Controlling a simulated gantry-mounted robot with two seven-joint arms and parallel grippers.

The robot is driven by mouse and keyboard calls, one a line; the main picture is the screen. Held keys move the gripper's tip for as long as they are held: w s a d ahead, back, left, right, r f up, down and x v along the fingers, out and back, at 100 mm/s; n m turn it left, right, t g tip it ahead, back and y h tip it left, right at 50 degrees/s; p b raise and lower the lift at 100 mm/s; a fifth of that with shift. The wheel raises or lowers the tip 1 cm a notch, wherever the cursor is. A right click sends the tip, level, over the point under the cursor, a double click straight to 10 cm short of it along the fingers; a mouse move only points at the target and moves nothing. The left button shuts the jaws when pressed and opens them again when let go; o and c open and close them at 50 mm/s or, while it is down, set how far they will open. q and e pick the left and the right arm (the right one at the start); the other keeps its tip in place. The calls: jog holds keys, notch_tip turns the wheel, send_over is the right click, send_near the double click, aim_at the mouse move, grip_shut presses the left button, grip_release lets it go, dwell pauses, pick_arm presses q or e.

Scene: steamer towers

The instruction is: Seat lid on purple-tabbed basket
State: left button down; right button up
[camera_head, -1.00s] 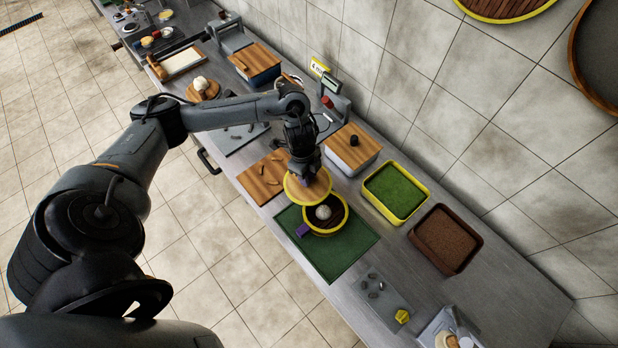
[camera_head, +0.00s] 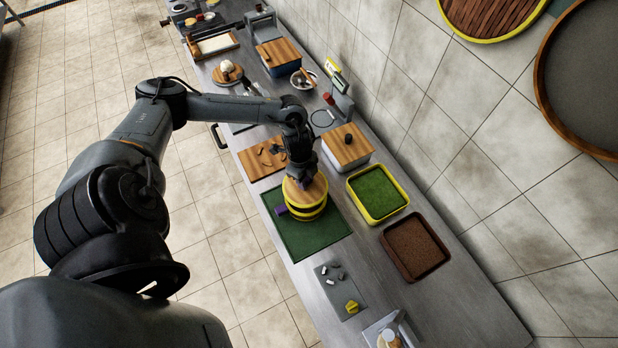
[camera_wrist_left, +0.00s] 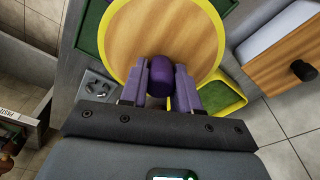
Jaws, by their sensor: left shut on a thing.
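The round wooden lid (camera_head: 313,187) has a yellow rim and a purple knob (camera_wrist_left: 161,76). My left gripper (camera_head: 300,178) is shut on the knob, with its fingers on either side of it in the left wrist view (camera_wrist_left: 160,88). The purple-tabbed basket (camera_head: 309,214) stands on a green mat (camera_head: 310,243). Its purple tab (camera_head: 281,210) shows at the left of the basket. The lid is over the basket and hides its inside. I cannot tell whether the lid's rim touches the basket or sits slightly above it. My right gripper is not in view.
A green-filled yellow tray (camera_head: 378,192) and a brown tray (camera_head: 414,248) lie to the right. A wooden-topped box (camera_head: 349,151) stands behind, and a cutting board (camera_head: 262,160) lies to the left. A grey plate (camera_head: 337,292) with small pieces is in front.

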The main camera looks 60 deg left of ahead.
pick_arm(q)
jog(key=shift+r, duration=0.1)
jog(key=shift+p, duration=0.4)
jog(key=shift+f+b, duration=0.9)
jog(key=shift+f, duration=0.5)
jog(key=shift+f+b, duration=0.4)
jog(key=shift+f, duration=0.4)
jog(key=shift+f, duration=0.15)
jog(key=shift+f+b, duration=0.8)
jog(key=shift+f, duration=0.3)
jog(key=c, duration=0.7)
grip_release()
jog(key=shift+c, duration=0.2)
